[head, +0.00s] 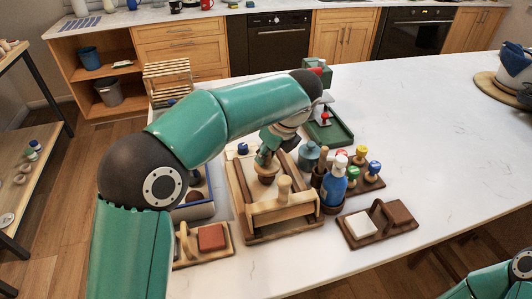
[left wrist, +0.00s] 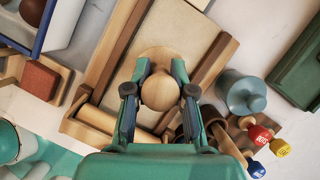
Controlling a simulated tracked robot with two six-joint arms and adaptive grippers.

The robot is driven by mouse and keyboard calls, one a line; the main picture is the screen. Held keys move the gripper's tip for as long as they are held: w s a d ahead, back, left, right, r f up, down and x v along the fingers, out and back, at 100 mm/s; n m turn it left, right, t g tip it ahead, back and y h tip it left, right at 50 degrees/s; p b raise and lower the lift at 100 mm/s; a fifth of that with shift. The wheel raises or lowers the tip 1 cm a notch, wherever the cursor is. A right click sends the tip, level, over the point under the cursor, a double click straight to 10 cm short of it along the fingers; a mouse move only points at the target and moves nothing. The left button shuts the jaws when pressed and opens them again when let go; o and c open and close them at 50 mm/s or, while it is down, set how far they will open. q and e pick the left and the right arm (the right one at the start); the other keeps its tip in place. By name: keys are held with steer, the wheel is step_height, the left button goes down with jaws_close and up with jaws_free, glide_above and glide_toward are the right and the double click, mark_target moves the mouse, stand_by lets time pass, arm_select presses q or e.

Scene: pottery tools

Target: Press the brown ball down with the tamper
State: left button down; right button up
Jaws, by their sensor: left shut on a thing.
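My left gripper (head: 268,153) is shut on the round wooden knob of the tamper (left wrist: 160,92). The tamper's wider disc shows behind the knob in the left wrist view, and its lower part (head: 265,172) shows below my fingers in the head view. It is over the pale bed of the wooden frame (head: 240,205); I cannot tell whether it touches the bed. A dark brown ball (left wrist: 33,10) lies in the blue-rimmed tray (left wrist: 44,38) left of the frame, and it shows in the head view (head: 194,197). My right gripper is out of view.
A wooden bar with an upright knob (head: 284,187) crosses the frame's front. Right of it stand a grey-blue jar (head: 309,156), a blue bottle (head: 335,182) and coloured stamps (head: 375,168). A block holder (head: 376,228) is at front right.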

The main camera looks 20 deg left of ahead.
arm_select(q)
steer(key=shift+f+b, duration=0.3)
steer(key=shift+f, duration=0.6)
stand_by(0.4)
steer(key=shift+r+p, duration=1.05)
steer(key=shift+p, duration=0.15)
steer(key=shift+f+b, duration=0.5)
steer(key=shift+f, duration=0.8)
steer(key=shift+r+p, duration=1)
steer(key=shift+p, duration=0.1)
steer(key=shift+r, duration=0.15)
